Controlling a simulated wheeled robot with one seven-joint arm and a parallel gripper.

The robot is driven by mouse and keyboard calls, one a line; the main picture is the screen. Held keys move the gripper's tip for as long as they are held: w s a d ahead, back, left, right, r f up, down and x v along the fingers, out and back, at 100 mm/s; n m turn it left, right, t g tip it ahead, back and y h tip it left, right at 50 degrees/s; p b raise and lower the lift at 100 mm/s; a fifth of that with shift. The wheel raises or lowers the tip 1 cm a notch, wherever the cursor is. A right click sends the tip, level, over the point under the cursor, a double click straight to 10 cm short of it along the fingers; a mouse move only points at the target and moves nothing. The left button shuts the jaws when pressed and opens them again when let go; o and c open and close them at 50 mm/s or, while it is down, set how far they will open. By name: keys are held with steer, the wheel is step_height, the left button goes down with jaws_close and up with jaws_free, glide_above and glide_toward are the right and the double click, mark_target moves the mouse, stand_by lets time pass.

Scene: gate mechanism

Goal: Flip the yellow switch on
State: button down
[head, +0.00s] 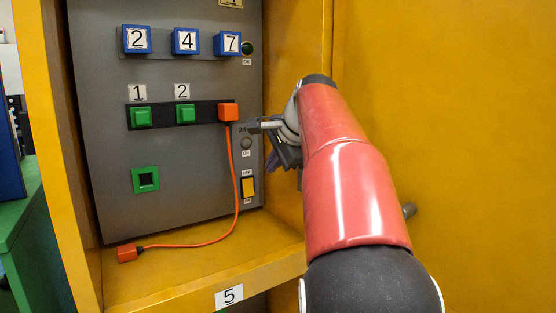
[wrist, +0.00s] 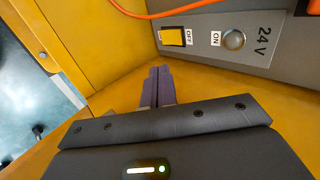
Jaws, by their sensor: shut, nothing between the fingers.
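The yellow switch (head: 248,187) is a small rectangular rocker low on the right of the grey panel (head: 100,175), with a label above it and one below. It also shows in the wrist view (wrist: 172,37), with an OFF label beside it. I cannot tell its rocker position for certain. My gripper (head: 272,163) is in front of the panel, up and right of the switch in the head view, partly hidden by my arm. In the wrist view, its purple fingers (wrist: 157,72) are shut together and empty, pointing towards the switch with a visible gap.
A grey round 24 V lamp (wrist: 235,40) is above the switch. An orange cable (head: 237,185) runs from an orange plug (head: 228,112) to another on the yellow ledge (head: 185,275). The yellow cabinet wall (head: 297,50) stands close on the right.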

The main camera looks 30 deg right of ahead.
mark_target(250, 195)
steer(key=b+x, duration=0.2)
steer(key=x, duration=1.1)
steer(key=shift+w+f, duration=0.25)
steer(key=shift+f, duration=0.05)
steer(key=shift+w+f+b, duration=0.1)
steer(key=shift+f+b, duration=0.2)
steer(key=shift+b, duration=0.1)
steer(key=shift+w+r+t, duration=0.1)
steer(key=shift+t, duration=0.2)
steer(key=shift+r, duration=0.25)
